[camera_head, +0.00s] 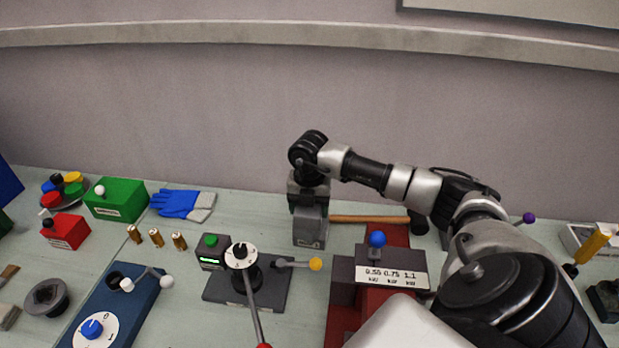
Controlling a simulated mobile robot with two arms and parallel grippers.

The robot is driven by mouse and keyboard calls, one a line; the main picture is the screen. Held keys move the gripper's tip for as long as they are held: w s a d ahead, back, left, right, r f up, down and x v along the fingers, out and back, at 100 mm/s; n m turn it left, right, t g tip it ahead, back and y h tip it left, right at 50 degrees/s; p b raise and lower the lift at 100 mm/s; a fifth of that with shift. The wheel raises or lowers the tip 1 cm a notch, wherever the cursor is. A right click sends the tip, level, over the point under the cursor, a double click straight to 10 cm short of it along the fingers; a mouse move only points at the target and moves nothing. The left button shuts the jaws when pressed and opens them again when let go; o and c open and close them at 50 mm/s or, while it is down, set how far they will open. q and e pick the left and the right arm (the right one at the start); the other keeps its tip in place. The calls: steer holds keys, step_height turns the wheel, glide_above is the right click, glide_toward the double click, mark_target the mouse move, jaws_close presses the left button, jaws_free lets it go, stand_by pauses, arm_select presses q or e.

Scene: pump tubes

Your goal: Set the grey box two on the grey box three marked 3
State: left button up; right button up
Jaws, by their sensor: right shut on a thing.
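My right gripper (309,206) points down near the middle of the bench, at the end of my arm coming in from the right. It is shut on the top of a grey box (309,230). The box is upright, and a small mark shows low on its front face, too small to read. I cannot tell whether this grey shape is one box or two boxes stacked, nor whether it touches the bench. No separate grey box with a clear 3 shows elsewhere. My left gripper is not in view.
Blue gloves (178,204) and several brass pieces (156,237) lie to the left.

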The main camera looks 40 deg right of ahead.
step_height(320, 180, down, 3)
steer(key=shift+a+f+p, duration=0.1)
steer(key=shift+p, duration=0.35)
steer(key=shift+f, duration=0.2)
steer(key=shift+f, duration=0.1)
steer(key=o, duration=1)
step_height(320, 180, up, 12)
steer(key=p, duration=0.8)
steer(key=shift+r, duration=0.2)
